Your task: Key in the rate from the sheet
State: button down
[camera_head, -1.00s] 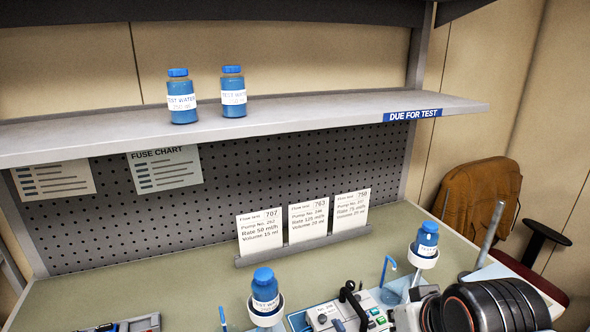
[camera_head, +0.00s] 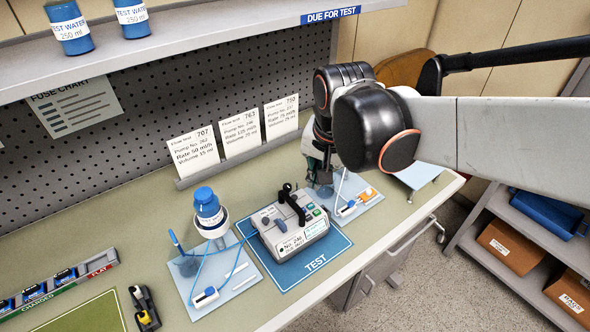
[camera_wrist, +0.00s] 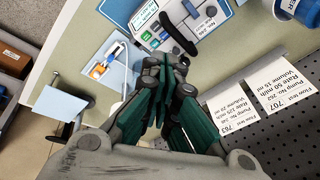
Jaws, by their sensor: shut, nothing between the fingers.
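The infusion pump (camera_head: 296,222) stands on the blue TEST mat (camera_head: 318,262). Its label seems to read No. 246, and coloured buttons show on its right side. In the wrist view the pump (camera_wrist: 172,22) is just beyond the fingertips. Three flow-test sheets stand in a holder behind it: 707 (camera_head: 193,147), 763 (camera_head: 240,132) and 750 (camera_head: 281,117). The middle sheet seems to name pump 246 and rate 125 ml/h; the small print is blurred. My gripper (camera_wrist: 178,44) is shut and empty, above the bench to the pump's right; the arm partly hides it in the head view.
A blue bottle (camera_head: 208,205) stands in a ring holder left of the pump, with tubing and a clamp on a pale tray. Another tray with an orange-and-white part (camera_head: 358,200) lies to the right. The shelf (camera_head: 190,52) overhangs the back.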

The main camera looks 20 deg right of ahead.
aim_at(307, 209)
jog(key=w+f+m+g+p, duration=0.3)
jog(key=w+m, duration=0.3)
jog(key=w, duration=0.1)
jog(key=shift+d+m+p, duration=0.3)
jog(key=shift+d+p, duration=0.1)
notch_tip(307, 209, down, 14)
jog(key=b, duration=0.3)
jog(key=shift+w, duration=0.1)
jog(key=shift+b, duration=0.3)
